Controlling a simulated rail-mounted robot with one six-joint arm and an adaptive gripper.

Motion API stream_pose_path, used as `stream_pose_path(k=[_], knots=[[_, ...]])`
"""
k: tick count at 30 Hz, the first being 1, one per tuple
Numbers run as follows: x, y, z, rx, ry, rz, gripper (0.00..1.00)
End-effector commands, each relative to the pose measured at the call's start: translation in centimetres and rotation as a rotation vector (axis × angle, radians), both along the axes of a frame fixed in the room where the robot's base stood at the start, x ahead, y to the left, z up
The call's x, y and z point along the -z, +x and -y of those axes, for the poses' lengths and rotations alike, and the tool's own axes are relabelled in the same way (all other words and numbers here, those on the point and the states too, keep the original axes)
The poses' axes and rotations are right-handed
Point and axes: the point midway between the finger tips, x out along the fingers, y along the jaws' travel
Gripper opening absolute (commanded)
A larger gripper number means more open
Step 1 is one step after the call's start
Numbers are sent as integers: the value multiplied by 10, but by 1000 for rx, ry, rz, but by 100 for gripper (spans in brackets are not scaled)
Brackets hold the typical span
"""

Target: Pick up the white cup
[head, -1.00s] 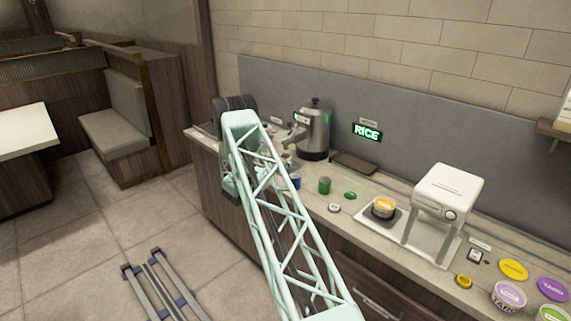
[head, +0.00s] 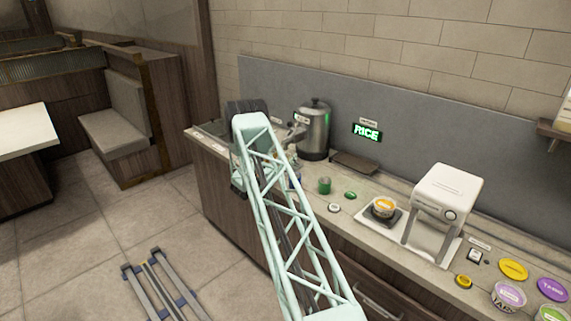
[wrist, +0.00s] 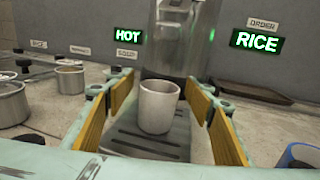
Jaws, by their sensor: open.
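The white cup (wrist: 158,107) stands upright on a dark slotted drip tray (wrist: 130,137) in the wrist view, below a metal dispenser. My gripper (wrist: 156,92) is open, with one yellow-padded finger on each side of the cup. Gaps show between the cup and both fingers. In the head view my arm hides the cup and the gripper's fingers.
The metal dispenser (head: 314,130) stands behind the cup against the wall, near a lit RICE sign (head: 367,132). Metal pots (wrist: 70,77) stand on the left in the wrist view. A blue-rimmed container (wrist: 300,156) is at the lower right. A white machine (head: 440,205) stands further right on the counter.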

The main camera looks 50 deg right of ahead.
Motion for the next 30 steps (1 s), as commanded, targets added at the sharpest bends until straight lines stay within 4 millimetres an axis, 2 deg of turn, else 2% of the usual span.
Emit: stream_pose_path(k=[6,15,30], knots=[[0,0,0,0,0,0,47],[0,0,0,0,0,0,20],[-6,0,0,0,0,1,18]])
